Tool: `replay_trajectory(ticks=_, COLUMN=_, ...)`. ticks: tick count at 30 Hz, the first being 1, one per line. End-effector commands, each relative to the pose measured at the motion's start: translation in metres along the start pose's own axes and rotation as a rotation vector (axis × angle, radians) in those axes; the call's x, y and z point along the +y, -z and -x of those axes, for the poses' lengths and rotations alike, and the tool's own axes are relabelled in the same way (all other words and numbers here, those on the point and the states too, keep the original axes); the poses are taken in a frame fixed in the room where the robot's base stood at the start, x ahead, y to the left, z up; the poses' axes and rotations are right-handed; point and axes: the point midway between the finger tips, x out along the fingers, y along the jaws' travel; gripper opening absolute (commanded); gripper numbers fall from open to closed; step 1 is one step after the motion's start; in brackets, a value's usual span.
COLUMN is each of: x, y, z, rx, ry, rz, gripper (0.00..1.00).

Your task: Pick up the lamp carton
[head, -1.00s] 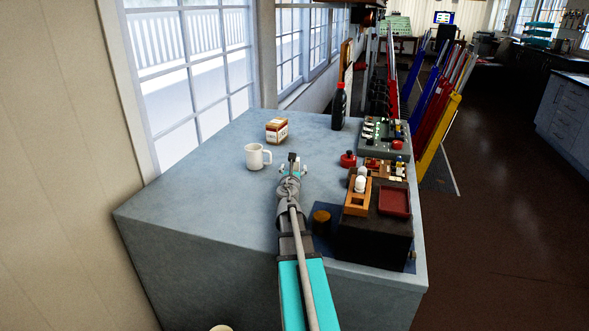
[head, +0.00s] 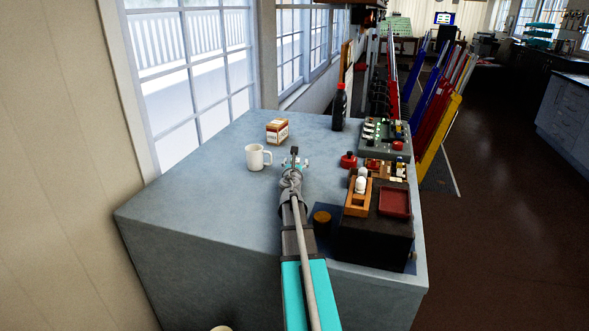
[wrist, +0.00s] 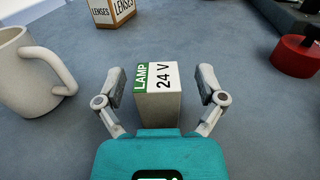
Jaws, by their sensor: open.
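The lamp carton (wrist: 157,97) is a small whitish box with a green strip, marked LAMP and 24 V. In the wrist view it stands on the grey-blue bench between the two fingers of my gripper (wrist: 162,86). The fingers are open, one on each side, with a visible gap to the carton's left and right. In the head view my gripper (head: 295,161) is over the bench, right of the white mug, and I cannot make out the carton clearly there.
A white mug (head: 257,157) stands just left of my gripper, and a lenses carton (head: 277,131) farther back. A red knob (head: 348,160) and a dark bottle (head: 339,107) are to the right. A black block with a wooden holder (head: 357,197) fills the near right. The left bench is clear.

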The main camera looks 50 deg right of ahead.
Motion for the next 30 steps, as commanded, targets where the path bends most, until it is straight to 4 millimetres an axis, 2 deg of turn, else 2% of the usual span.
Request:
replay_trajectory(ticks=14, x=-0.0008, y=0.0, z=0.0005, rx=0.0, ry=0.001, rz=0.0, gripper=0.87)
replay_trajectory(ticks=24, x=-0.0011, y=0.0, z=0.0004, rx=0.0, ry=0.001, rz=0.0, gripper=0.24)
replay_trajectory(ticks=30, x=-0.0013, y=0.0, z=0.0003, rx=0.0, ry=0.002, rz=0.0, gripper=0.22)
